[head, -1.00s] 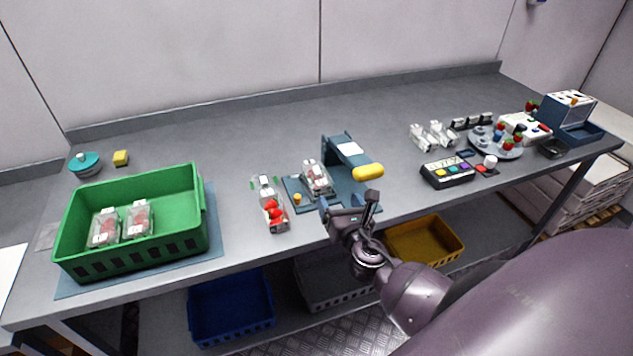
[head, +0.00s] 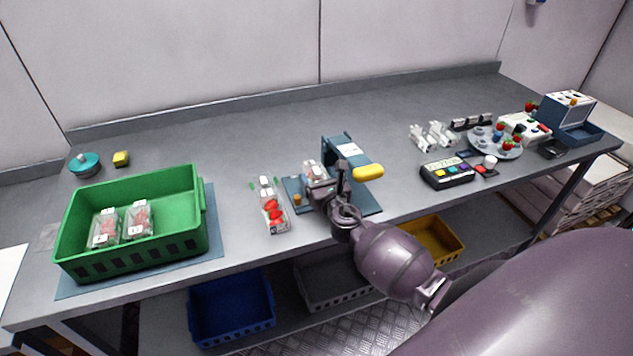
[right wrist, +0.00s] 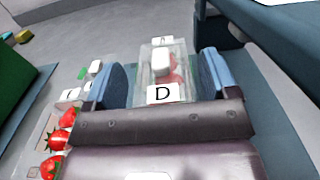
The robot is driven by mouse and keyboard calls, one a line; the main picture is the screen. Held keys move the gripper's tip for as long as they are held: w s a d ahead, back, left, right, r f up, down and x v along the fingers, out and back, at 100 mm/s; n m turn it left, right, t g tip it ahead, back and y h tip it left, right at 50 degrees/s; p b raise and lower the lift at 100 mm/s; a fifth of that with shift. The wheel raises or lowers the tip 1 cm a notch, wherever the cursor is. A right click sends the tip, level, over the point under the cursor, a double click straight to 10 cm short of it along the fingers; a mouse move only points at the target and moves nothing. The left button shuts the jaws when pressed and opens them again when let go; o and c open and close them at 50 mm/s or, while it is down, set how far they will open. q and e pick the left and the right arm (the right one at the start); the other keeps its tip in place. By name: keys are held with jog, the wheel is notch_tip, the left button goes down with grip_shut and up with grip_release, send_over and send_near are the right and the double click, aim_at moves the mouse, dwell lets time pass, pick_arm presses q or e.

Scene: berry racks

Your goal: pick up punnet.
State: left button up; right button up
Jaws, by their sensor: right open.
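A clear punnet (head: 312,170) with red berries stands on the blue base of the press-like station (head: 366,203), mostly hidden in the head view by my right gripper (head: 327,182). In the right wrist view the punnet (right wrist: 165,62) shows a white label marked "D" and a white top piece. My right gripper (right wrist: 160,82) is open, its blue-padded fingers on either side of the punnet. I cannot tell whether the pads touch it. My left gripper is not in view.
An open punnet with strawberries (head: 271,210) lies left of the station. A green crate (head: 190,235) holding two punnets stands at left. The station's yellow handle (head: 369,172) is close right of my gripper. A keypad box (head: 447,174) stands further right.

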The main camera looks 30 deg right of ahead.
jog(key=shift+w+d, duration=0.15)
jog(key=shift+w, duration=0.5)
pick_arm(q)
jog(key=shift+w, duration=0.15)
pick_arm(e)
jog(key=shift+c, duration=0.3)
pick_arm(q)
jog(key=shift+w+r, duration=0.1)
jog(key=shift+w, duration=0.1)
pick_arm(e)
jog(key=c, duration=0.7)
jog(key=shift+c, duration=0.2)
